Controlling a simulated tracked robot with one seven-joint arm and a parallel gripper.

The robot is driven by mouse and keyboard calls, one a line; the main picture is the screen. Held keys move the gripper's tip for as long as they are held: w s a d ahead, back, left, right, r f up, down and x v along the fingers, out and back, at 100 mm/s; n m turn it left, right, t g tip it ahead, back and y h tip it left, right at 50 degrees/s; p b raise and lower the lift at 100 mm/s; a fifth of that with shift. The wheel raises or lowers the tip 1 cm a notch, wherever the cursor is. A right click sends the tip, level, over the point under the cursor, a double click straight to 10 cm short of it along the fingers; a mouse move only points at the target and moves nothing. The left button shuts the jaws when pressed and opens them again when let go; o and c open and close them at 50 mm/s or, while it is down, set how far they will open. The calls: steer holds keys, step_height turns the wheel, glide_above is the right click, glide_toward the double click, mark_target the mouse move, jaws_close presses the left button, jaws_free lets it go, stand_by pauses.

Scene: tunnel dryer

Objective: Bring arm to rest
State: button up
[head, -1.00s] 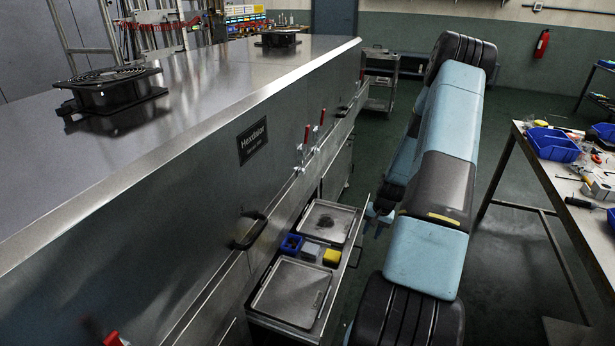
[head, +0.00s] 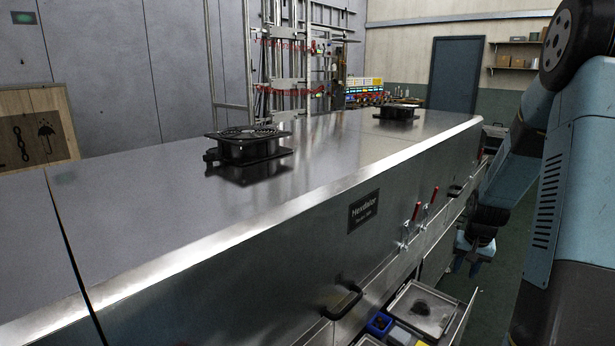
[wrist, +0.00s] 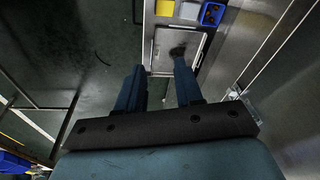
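My arm (head: 570,190) is blue and grey and runs along the right edge of the head view, partly cut off by the frame. My gripper (head: 466,266) hangs low beside the dryer, above the open drawer's far end. In the wrist view my gripper (wrist: 158,72) has its two blue fingers apart, with nothing between them. The fingertips point toward a metal tray (wrist: 165,50) with a dark patch on it. I cannot tell the height above the tray.
The steel dryer (head: 300,260) fills the left and middle, with a handle (head: 343,301) and red-handled clamps (head: 416,212) on its side. The open drawer (head: 462,318) juts out beside my arm, holding a blue bin (head: 379,323). Floor (wrist: 100,40) left of the drawer is clear.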

steer(key=s+a+r+n+t, duration=0.1)
steer(key=s+a+r, duration=0.45)
steer(key=r, duration=0.35)
steer(key=s+a+r+n+t, duration=0.15)
steer(key=s+a+r, duration=0.25)
steer(key=a+r, duration=0.45)
steer(key=s+a+r+n, duration=0.1)
steer(key=s+a+r, duration=0.1)
steer(key=s, duration=0.3)
steer(key=s+a+r, duration=0.2)
steer(key=s+r, duration=0.2)
steer(key=s, duration=0.1)
steer(key=s+a+r+n+t, duration=0.1)
steer(key=s+a+r, duration=0.1)
steer(key=s, duration=0.4)
steer(key=shift+a+r+n, duration=0.25)
steer(key=shift+r+n, duration=0.1)
steer(key=shift+r, duration=0.2)
steer(key=o, duration=0.3)
steer(key=shift+c, duration=0.8)
steer(key=shift+d, duration=0.1)
